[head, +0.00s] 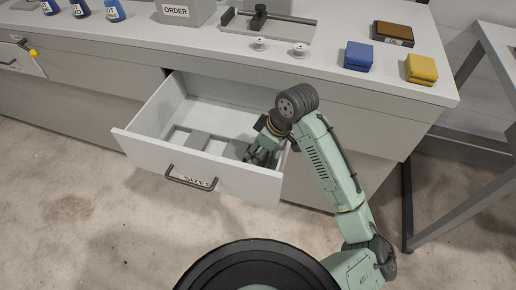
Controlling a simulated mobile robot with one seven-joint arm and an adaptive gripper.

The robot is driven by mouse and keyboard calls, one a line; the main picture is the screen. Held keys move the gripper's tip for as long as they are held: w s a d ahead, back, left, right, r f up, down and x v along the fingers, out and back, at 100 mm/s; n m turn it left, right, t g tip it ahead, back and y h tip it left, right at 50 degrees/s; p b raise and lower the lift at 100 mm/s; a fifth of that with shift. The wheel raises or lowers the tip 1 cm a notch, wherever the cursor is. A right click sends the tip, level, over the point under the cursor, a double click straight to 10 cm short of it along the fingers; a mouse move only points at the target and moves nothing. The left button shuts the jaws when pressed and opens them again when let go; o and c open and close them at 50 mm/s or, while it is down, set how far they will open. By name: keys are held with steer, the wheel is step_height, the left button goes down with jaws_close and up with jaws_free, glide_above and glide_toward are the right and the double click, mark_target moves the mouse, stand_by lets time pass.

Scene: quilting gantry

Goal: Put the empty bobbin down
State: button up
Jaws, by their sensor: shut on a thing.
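My gripper (260,158) is low inside the right end of an open drawer (149,160) marked SIZES, close to its right wall. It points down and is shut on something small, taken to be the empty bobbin. The fingers hide it, and I cannot make out its shape. I cannot tell whether it touches the drawer floor. Two small white spool-like pieces stand on the counter above, one on the left (259,44) and one on the right (299,50).
Low grey dividers (199,144) lie on the drawer floor, with bare floor at the back. The counter (335,78) holds an ORDER box (184,11), a blue block (358,56), a yellow block (421,69) and a brown-topped box (393,33). A metal frame (458,192) stands at right.

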steer(key=shift+f, duration=0.2)
steer(key=o, duration=0.8)
steer(key=shift+o, duration=0.2)
steer(key=shift+r, duration=0.1)
steer(key=shift+r+p, duration=0.25)
steer(key=shift+p, duration=0.1)
steer(key=v, duration=1.2)
steer(key=shift+r+b, duration=0.3)
steer(key=shift+b, duration=0.05)
